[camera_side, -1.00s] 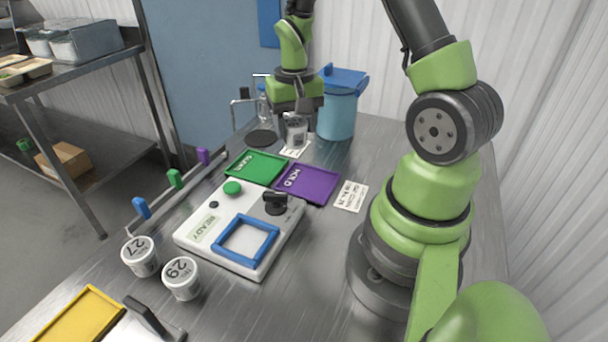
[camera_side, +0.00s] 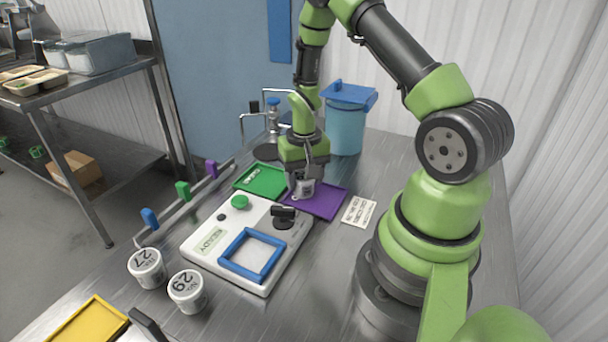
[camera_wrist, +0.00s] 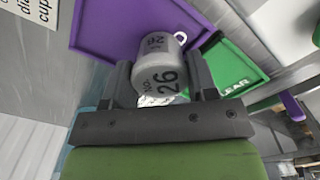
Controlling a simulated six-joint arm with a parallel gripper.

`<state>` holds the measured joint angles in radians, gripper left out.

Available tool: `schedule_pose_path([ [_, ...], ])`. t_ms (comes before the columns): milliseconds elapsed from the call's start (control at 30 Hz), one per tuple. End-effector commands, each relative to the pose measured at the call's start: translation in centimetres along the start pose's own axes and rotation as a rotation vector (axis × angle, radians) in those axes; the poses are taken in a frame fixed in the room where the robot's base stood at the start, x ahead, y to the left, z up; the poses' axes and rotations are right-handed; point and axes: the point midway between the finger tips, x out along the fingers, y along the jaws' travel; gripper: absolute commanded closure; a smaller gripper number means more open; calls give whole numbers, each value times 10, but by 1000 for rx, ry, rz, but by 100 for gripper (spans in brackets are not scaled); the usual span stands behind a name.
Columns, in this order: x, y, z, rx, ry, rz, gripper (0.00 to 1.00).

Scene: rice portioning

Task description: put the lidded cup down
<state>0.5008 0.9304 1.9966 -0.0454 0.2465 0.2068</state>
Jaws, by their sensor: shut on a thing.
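A white lidded cup marked 26 (camera_side: 305,188) is in the jaws of my gripper (camera_side: 304,183), which is shut on its sides. The cup also shows between the two fingers in the wrist view (camera_wrist: 160,68). In the side view it is at the left part of the purple HOLD tray (camera_side: 328,203). I cannot tell whether its base touches the tray. The purple tray (camera_wrist: 112,22) lies beyond the cup in the wrist view. The green CLEAR tray (camera_side: 256,178) is to the left of the cup, with its lettering at the right in the wrist view (camera_wrist: 238,66).
The white READY device with a blue frame (camera_side: 236,268) and black knob (camera_side: 284,213) stands just in front. Cups 27 (camera_side: 147,267) and 29 (camera_side: 188,290) stand at the front left. A blue lidded bin (camera_side: 345,125) stands behind. A printed card (camera_side: 359,211) lies to the right.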

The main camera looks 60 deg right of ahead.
Motion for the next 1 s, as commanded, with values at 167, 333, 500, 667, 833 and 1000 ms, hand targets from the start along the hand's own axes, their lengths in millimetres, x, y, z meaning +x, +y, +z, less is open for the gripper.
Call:
schedule_pose_path([
  [167,1,0,0,0,0,0,22],
  [333,1,0,0,0,0,0,22],
  [500,-5,0,0,1,1,0,22],
  [667,-28,0,-1,1,5,-1,22],
  [833,-65,0,-1,2,7,-1,22],
  [1000,-98,0,-1,1,6,0,22],
])
